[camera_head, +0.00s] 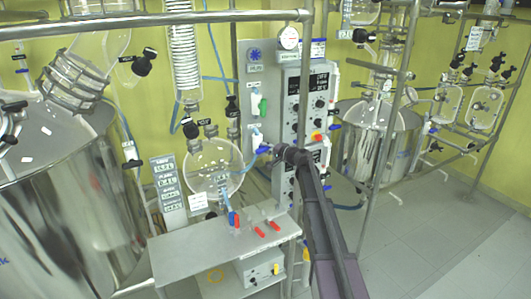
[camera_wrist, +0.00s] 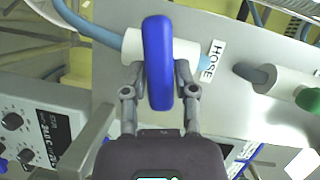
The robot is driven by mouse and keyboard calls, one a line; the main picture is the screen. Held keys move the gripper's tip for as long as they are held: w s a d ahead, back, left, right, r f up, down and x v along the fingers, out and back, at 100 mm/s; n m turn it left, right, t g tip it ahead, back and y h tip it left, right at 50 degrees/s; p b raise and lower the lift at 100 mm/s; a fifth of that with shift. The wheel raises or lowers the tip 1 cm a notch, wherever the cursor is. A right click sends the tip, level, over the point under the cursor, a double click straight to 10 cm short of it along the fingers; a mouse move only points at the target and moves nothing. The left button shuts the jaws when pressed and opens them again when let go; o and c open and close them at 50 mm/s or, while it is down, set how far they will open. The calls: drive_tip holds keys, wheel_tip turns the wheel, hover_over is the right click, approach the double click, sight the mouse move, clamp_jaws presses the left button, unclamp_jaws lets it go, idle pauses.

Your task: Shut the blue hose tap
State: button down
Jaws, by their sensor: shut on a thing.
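The blue hose tap (camera_wrist: 157,40) has a long blue handle on a white valve body (camera_wrist: 190,52), beside a label reading "HOSE" (camera_wrist: 212,60). In the wrist view the handle stands upright in the picture, across the line of the body and its pale blue hose (camera_wrist: 92,33). My gripper (camera_wrist: 159,76) has one finger on each side of the handle and is shut on it. In the head view my gripper (camera_head: 279,151) is at the panel and the blue handle (camera_head: 263,149) shows at its tip. My gripper hides part of the tap there.
A green tap (camera_wrist: 307,98) on a similar white body sits to the right in the wrist view. A control box with dials (camera_wrist: 35,135) is at lower left. In the head view, a metal table (camera_head: 190,256), steel frame pipes and glass reactors stand close by; the floor at right (camera_head: 430,240) is clear.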

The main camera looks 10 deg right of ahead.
drive_tip(key=shift+f+m+t+y+b, duration=0.2)
drive_tip(key=shift+m+t+y+b, duration=0.25)
drive_tip(key=shift+m+b, duration=0.65)
drive_tip(key=shift+m, duration=0.3)
drive_tip(key=shift+c, duration=2.4)
unclamp_jaws()
drive_tip(key=v, duration=1.2)
